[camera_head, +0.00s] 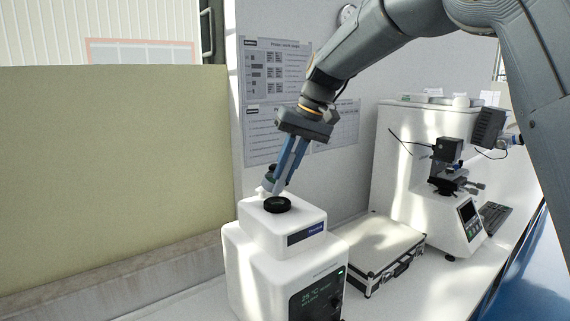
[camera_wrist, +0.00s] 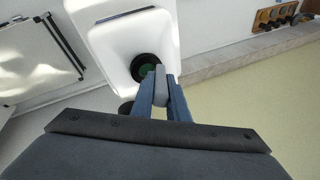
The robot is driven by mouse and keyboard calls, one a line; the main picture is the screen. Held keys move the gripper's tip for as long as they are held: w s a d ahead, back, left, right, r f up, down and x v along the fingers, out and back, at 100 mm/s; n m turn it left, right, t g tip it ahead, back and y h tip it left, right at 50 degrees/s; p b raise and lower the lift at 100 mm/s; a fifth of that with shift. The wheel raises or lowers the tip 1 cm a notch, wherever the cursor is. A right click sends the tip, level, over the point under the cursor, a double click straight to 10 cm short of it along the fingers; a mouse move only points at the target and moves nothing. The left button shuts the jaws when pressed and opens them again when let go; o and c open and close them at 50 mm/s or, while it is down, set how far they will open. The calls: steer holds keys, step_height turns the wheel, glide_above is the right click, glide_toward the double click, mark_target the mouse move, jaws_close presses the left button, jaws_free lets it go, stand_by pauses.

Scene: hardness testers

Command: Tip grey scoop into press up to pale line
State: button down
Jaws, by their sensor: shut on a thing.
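The press (camera_head: 287,250) is the white machine with a lit display on the counter. Its round black-rimmed opening (camera_head: 277,205) is on top; in the wrist view the opening (camera_wrist: 146,60) looks dark green inside. My gripper (camera_head: 277,188) points down at the opening, its blue fingertips just above or beside the rim. In the wrist view my gripper (camera_wrist: 163,76) is shut on a narrow grey piece, the grey scoop (camera_wrist: 160,88), at the rim's edge. The scoop's bowl and any contents are hidden. I cannot make out the pale line.
A silver case (camera_head: 375,249) lies right of the press. A microscope-like tester (camera_head: 450,190) stands farther right, near a keyboard (camera_head: 494,218). A dark round part (camera_wrist: 127,107) sits beside the opening. A cream panel (camera_head: 115,165) is on the left.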

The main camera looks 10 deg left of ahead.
steer(key=shift+r+h+p, duration=0.35)
steer(key=shift+h+p, duration=0.05)
steer(key=shift+p, duration=0.75)
steer(key=shift+r+h+p, duration=0.3)
steer(key=shift+h+p, duration=0.2)
steer(key=shift+p, duration=0.1)
steer(key=shift+a+r+h, duration=0.1)
steer(key=shift+r+h, duration=0.45)
steer(key=shift+h, duration=0.65)
steer(key=shift+r, duration=0.15)
